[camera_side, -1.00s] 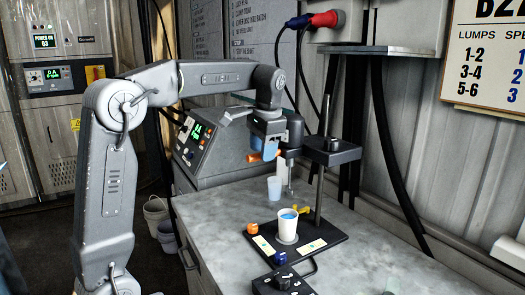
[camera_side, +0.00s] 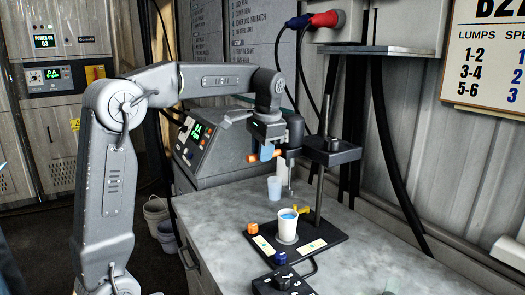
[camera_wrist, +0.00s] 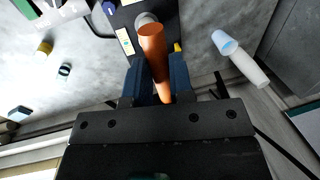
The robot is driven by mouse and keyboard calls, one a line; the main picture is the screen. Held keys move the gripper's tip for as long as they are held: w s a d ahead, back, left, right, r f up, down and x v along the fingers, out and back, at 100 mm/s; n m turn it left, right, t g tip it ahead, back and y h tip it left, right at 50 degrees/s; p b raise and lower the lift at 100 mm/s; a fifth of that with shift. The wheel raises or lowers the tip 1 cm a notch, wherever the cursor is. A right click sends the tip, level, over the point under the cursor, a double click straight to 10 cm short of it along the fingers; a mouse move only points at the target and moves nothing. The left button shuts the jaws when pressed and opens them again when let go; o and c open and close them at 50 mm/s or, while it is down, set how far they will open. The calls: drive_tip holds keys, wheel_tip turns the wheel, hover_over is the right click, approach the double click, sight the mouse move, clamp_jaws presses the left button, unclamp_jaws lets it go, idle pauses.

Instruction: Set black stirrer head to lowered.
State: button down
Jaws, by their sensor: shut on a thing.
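The black stirrer head (camera_side: 294,134) sits high on the upright post (camera_side: 319,190), with a black clamp block (camera_side: 331,151) beside it. Its thin shaft (camera_side: 289,178) hangs down, and its lower end appears above the white cup of blue liquid (camera_side: 288,224). My gripper (camera_side: 266,152) is at the head's left side, shut on an orange handle (camera_side: 252,158). In the wrist view the blue fingers of my gripper (camera_wrist: 155,80) close around the orange handle (camera_wrist: 153,45). The handle's join to the head is hidden.
The black base plate (camera_side: 268,246) carries the cup, an orange knob and yellow piece. A control box (camera_side: 284,282) is in front, and a grey console (camera_side: 215,150) stands left. A wall shelf (camera_side: 377,50) is above right.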

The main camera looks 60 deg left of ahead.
wheel_tip(320, 180, down, 15)
drive_tip(key=shift+r, duration=0.15)
idle(0.4)
drive_tip(key=c, duration=1.4)
unclamp_jaws()
drive_tip(key=o, duration=0.4)
drive_tip(key=shift+r, duration=0.1)
drive_tip(key=d+r, duration=0.1)
drive_tip(key=r, duration=0.3)
drive_tip(key=d+r, duration=0.1)
drive_tip(key=r, duration=0.8)
drive_tip(key=shift+d+r, duration=0.3)
drive_tip(key=shift+d, duration=0.1)
